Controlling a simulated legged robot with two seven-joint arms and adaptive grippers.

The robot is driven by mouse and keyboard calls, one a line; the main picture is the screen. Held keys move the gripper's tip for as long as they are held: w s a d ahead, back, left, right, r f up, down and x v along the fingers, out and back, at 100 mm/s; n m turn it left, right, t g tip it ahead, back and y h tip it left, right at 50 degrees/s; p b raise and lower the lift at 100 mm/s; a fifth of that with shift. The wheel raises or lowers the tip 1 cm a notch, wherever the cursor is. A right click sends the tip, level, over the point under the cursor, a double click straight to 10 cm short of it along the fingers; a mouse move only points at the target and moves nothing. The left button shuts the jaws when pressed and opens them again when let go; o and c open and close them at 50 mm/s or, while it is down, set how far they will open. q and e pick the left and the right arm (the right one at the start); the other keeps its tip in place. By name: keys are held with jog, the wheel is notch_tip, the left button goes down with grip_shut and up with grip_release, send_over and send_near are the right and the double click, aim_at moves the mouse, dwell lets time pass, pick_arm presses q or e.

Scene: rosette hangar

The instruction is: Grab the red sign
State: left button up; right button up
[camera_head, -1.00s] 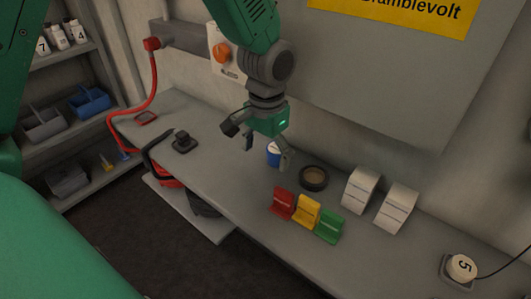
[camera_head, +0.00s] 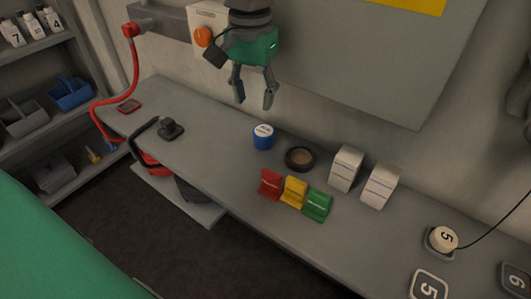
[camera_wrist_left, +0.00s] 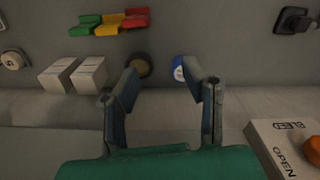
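The red sign (camera_head: 270,184) stands on the grey bench, at the left end of a row with a yellow sign (camera_head: 294,191) and a green sign (camera_head: 317,205). In the left wrist view the red sign (camera_wrist_left: 136,18) is near the top edge, beside the yellow sign (camera_wrist_left: 108,25) and the green sign (camera_wrist_left: 86,27). My left gripper (camera_head: 254,101) is open and empty, above the back of the bench, up and to the left of the signs. Its parted fingers also show in the left wrist view (camera_wrist_left: 162,88). My right gripper is not in view.
A blue-sided can (camera_head: 263,138), a dark tape roll (camera_head: 300,158) and two white boxes (camera_head: 345,168) stand behind the signs. A black device (camera_head: 171,129) sits further left. The bench front before the signs is clear. A wall panel (camera_head: 370,60) rises behind.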

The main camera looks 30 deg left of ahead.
aim_at(272, 181)
pick_arm(q)
jog(key=d+f+n+p, duration=0.1)
jog(key=f+n, duration=0.4)
jog(key=s+d+f+n, duration=0.1)
jog(key=d+f+n, duration=0.1)
jog(key=f+n, duration=0.3)
jog(key=d+f+n+p, duration=0.1)
jog(key=d+f+n, duration=0.1)
jog(key=f+n, duration=0.3)
jog(key=shift+s+f+n+p, duration=0.25)
jog(key=shift+f+n+p, duration=0.1)
jog(key=shift+n, duration=0.35)
jog(key=shift+w+f, duration=0.1)
jog(key=shift+f, duration=2.5)
grip_shut()
